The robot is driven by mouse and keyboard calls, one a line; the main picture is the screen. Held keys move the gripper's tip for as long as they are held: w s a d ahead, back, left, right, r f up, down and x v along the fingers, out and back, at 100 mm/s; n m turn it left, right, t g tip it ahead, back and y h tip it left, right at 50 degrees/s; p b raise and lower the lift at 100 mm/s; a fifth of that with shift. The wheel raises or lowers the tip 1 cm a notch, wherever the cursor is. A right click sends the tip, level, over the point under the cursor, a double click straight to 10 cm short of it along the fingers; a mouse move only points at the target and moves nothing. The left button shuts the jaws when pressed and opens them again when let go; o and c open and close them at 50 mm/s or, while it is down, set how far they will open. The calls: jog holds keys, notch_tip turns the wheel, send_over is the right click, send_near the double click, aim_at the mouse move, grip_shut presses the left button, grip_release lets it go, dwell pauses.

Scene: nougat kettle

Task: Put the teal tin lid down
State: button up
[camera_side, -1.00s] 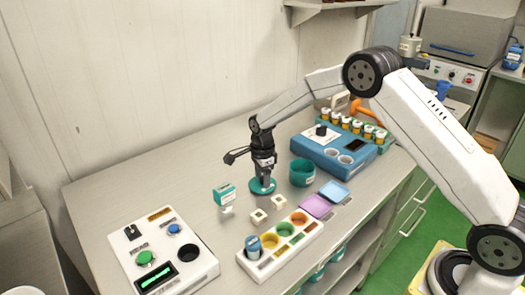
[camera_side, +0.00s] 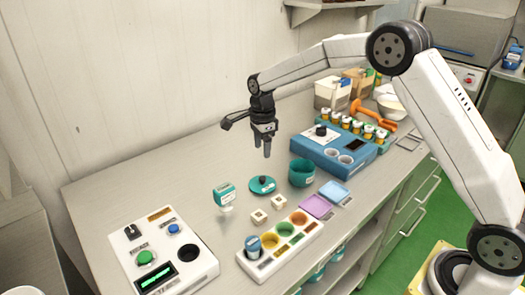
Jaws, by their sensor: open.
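The teal tin lid (camera_side: 262,185) lies flat on the bench, with a dark knob on top and a small pale label. The teal tin (camera_side: 302,173) stands upright just to its right, apart from it, with its open top showing. My gripper (camera_side: 264,147) is above the lid, fingers pointing down, open and empty, with a clear gap between the fingertips and the lid.
A teal-and-white stamp-like item (camera_side: 224,195) stands left of the lid. Two small cream square pieces (camera_side: 259,217) and a white tray of coloured cups (camera_side: 280,244) are in front. A blue device (camera_side: 336,150) stands behind right; a white control panel (camera_side: 163,255) is at front left.

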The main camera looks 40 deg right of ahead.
jog(key=shift+r, duration=0.8)
jog(key=shift+s, duration=0.1)
jog(key=s+a+f+n+t, duration=0.1)
jog(key=s+f+n+t, duration=0.1)
jog(key=s+n, duration=1.9)
jog(key=s+f, duration=0.1)
jog(key=s, duration=0.4)
jog(key=shift+f+t, duration=0.15)
jog(key=shift+t, duration=0.15)
